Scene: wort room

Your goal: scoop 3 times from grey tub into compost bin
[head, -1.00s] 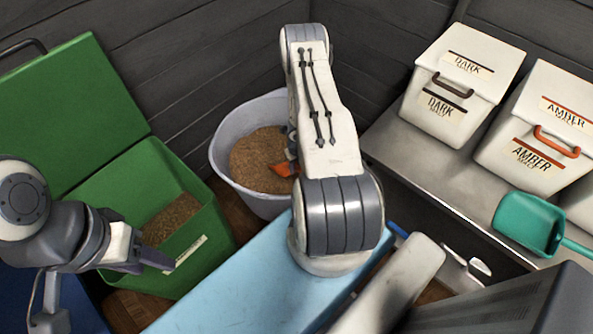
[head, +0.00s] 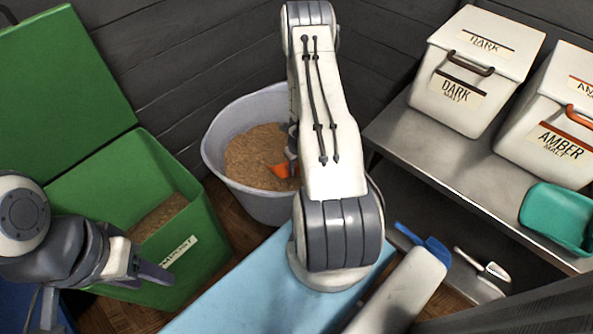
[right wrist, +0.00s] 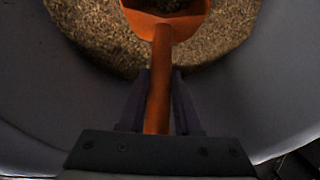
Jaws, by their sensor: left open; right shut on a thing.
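The grey tub (head: 228,104) stands at the back middle, part filled with brown grain (head: 250,152). An orange scoop (head: 283,170) is at the grain, mostly hidden by my right arm in the head view. In the right wrist view my right gripper (right wrist: 160,100) is shut on the handle of the orange scoop (right wrist: 157,60), whose bowl is over or in the grain; I cannot tell how deep. The green compost bin (head: 195,235) stands left with its lid up and brown matter inside. My left gripper (head: 150,270) is open and empty in front of the bin.
White malt boxes, one labelled dark (head: 455,105) and one amber (head: 550,140), stand on a grey shelf (head: 430,150) at right. A teal scoop (head: 558,215) lies on it. A blue scoop (head: 430,245) and a white scoop (head: 485,265) lie lower. A light-blue surface (head: 225,295) is in front.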

